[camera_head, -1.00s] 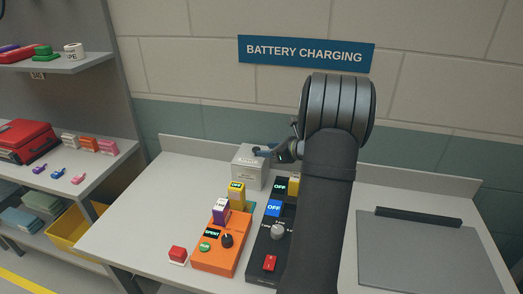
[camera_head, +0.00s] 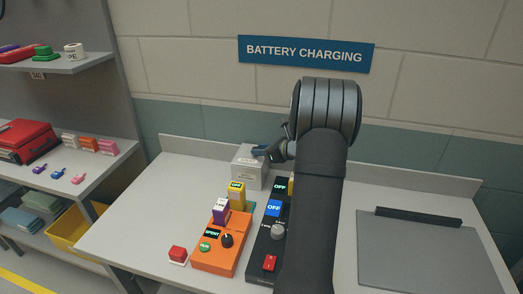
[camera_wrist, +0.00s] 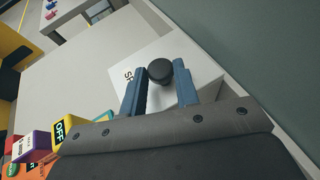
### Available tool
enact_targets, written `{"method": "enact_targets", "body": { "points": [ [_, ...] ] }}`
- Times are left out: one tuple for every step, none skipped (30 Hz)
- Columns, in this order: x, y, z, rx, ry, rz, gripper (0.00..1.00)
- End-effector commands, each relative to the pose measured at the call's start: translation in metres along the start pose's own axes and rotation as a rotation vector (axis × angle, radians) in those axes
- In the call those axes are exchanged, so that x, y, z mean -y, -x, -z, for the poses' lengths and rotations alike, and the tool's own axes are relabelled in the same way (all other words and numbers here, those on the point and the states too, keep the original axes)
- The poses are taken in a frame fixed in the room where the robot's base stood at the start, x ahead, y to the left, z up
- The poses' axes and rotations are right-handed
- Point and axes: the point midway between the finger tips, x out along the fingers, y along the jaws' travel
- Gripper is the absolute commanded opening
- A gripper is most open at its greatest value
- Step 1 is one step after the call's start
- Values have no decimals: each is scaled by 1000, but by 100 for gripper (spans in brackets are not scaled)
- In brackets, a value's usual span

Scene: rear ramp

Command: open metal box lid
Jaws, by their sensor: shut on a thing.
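The pale grey metal box (camera_head: 247,173) stands at the back of the workbench, left of my arm. Its flat top looks closed, with no gap visible at the lid. A round black knob (camera_wrist: 160,72) stands on the top in the wrist view, near partly hidden lettering. My gripper (camera_head: 259,152) reaches in from the right over the box top. In the wrist view, its two blue fingers (camera_wrist: 160,80) are on either side of the knob and shut on it. The far side of the box is hidden.
An orange unit (camera_head: 219,252) with purple and yellow blocks and a black charger unit (camera_head: 267,245) stand in front of the box. A red button (camera_head: 178,254) is at front left. A grey mat (camera_head: 420,250) lies at right. The wall is close behind.

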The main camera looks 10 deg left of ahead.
Motion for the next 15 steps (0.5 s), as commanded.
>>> {"method": "enact_targets", "body": {
  "points": [
    [-1,-3,-1,0,1,-1,0],
    [-3,-6,-3,0,1,-1,0],
    [-5,-12,-5,0,2,-2,0],
    [-7,-16,-7,0,2,-2,0],
    [-10,-22,-10,1,2,-3,0],
    [-14,-31,-13,0,3,-4,0],
    [-17,-37,-16,0,3,-4,0],
    [-20,-44,-19,1,4,-5,0],
    [-23,-52,-22,1,3,-3,0],
    [-26,-58,-25,1,3,-3,0],
    [-28,-63,-27,1,3,-3,0],
    [-31,-69,-29,0,2,-3,0],
    [-33,-74,-31,0,2,-2,0],
    [-34,-77,-32,1,1,-2,0],
    [-36,-80,-34,1,1,-1,0]
  ]
}}
